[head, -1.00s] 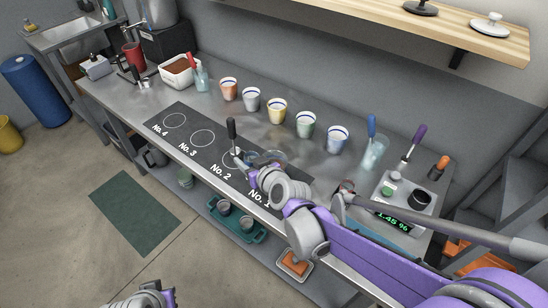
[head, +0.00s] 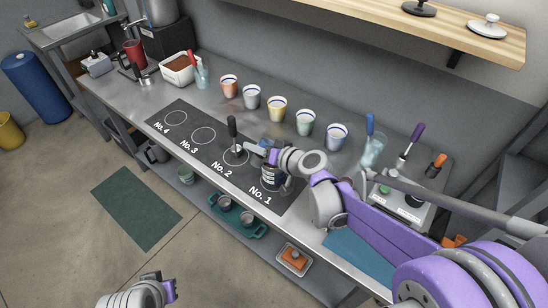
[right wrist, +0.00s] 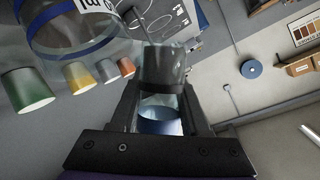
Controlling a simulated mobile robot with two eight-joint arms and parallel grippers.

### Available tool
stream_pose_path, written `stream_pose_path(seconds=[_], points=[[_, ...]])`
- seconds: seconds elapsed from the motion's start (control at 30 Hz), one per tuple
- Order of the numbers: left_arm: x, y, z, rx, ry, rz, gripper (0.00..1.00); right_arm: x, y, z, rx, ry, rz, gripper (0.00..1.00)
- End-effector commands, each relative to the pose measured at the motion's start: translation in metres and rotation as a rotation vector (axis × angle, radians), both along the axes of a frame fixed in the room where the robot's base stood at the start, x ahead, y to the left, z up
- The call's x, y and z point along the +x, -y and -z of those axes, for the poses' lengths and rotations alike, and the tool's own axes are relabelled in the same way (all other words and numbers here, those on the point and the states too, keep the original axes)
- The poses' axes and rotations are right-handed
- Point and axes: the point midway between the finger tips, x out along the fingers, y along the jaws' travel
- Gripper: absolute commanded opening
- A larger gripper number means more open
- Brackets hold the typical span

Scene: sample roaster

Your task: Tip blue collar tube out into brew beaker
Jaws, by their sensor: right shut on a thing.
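My right gripper (head: 256,149) is shut on the blue collar tube (right wrist: 163,66), a clear tube. Its blue collar (right wrist: 158,122) sits between the fingers in the right wrist view. In the head view the tube is largely hidden by the gripper. A glass beaker (head: 270,179) with markings, apparently the brew beaker, stands by the No. 1 spot below the gripper. A large glass with a blue band and "ml" print (right wrist: 70,28) is close by in the right wrist view. Whether anything pours cannot be told. My left gripper (head: 169,290) is low over the floor, its jaws unclear.
A black-handled tool (head: 233,130) stands upright at No. 2, close to the right gripper. A row of several colored cups (head: 277,108) lines the back. A scale (head: 405,205) and a glass with a blue-handled tool (head: 372,150) are at right. No. 3 and No. 4 are clear.

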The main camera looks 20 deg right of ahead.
Motion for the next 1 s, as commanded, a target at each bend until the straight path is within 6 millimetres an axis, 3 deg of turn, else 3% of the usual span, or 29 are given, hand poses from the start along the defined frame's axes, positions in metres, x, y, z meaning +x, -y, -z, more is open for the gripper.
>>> stream_pose_path(seconds=[0.37, 1.0], points=[[-0.001, 0.0, 0.004, 0.0, -0.002, 0.0, 0.0, 0.003, 0.006, -0.006, 0.169, -0.072, 0.0, 0.0], [-0.002, 0.0, 0.012, 0.0, -0.005, 0.0, 0.0, 0.002, 0.006, -0.004, 0.248, -0.105, 0.001, 0.0]])
